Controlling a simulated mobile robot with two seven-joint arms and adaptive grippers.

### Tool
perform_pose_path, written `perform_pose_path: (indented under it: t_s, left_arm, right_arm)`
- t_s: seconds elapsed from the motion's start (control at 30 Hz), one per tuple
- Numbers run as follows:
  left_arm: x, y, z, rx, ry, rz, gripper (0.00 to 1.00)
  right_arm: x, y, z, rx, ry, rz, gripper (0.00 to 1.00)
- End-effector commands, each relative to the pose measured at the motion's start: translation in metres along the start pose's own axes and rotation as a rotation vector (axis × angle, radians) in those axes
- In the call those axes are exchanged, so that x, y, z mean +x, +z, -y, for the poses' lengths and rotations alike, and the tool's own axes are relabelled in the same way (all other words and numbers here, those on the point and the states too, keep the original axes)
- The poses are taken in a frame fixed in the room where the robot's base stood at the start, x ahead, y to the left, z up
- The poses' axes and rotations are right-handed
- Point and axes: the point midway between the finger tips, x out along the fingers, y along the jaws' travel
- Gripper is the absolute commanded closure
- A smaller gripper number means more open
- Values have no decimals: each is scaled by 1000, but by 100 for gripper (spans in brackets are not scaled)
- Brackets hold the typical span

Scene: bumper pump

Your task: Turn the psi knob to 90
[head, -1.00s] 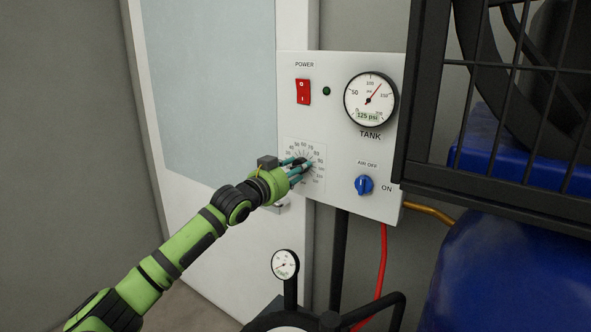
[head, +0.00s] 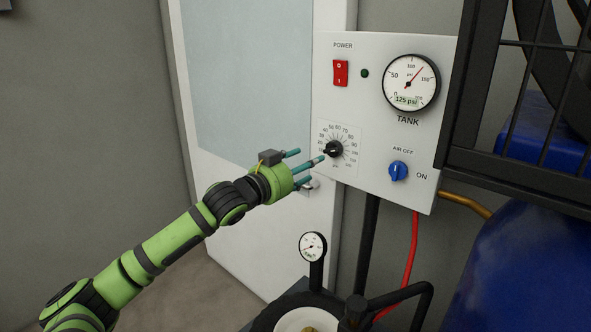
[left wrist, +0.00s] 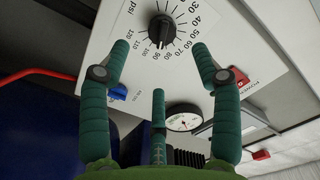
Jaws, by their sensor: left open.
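The psi knob (head: 334,149) is a black dial with a numbered white scale on the light grey panel. It also shows in the left wrist view (left wrist: 163,31), where its pale mark appears to point down near 90; the exact reading is hard to tell. My left gripper (head: 311,166) is open and empty, with its teal fingers spread in front of and to the left of the knob. In the left wrist view, the fingers (left wrist: 160,65) are apart and the knob sits beyond their tips, apparently clear of them. My right gripper is not in view.
The panel (head: 300,192) edge region also bears a red power switch (head: 341,73), a tank gauge (head: 411,83) reading 125 psi and a blue air knob (head: 398,171). A black cage (head: 515,185) stands at right. A red hose (head: 410,260) hangs below. A small gauge (head: 313,246) stands below.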

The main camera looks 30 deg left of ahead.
Motion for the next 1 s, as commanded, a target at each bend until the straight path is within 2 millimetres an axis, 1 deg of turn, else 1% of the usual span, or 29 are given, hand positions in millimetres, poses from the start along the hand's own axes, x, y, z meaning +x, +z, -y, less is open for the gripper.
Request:
perform_pose_path:
  t_s: [0.03,0.1,0.2,0.33,1.0]
  left_arm:
    - [-7,2,-1,2,1,4,36]
    - [-14,3,0,0,1,4,36]
    - [-22,2,0,-1,1,3,36]
    - [-28,1,0,0,1,2,36]
    - [-29,1,0,-1,0,1,36]
  right_arm:
    - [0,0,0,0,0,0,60]
    - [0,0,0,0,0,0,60]
    - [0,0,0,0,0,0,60]
    - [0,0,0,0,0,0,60]
    - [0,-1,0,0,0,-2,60]
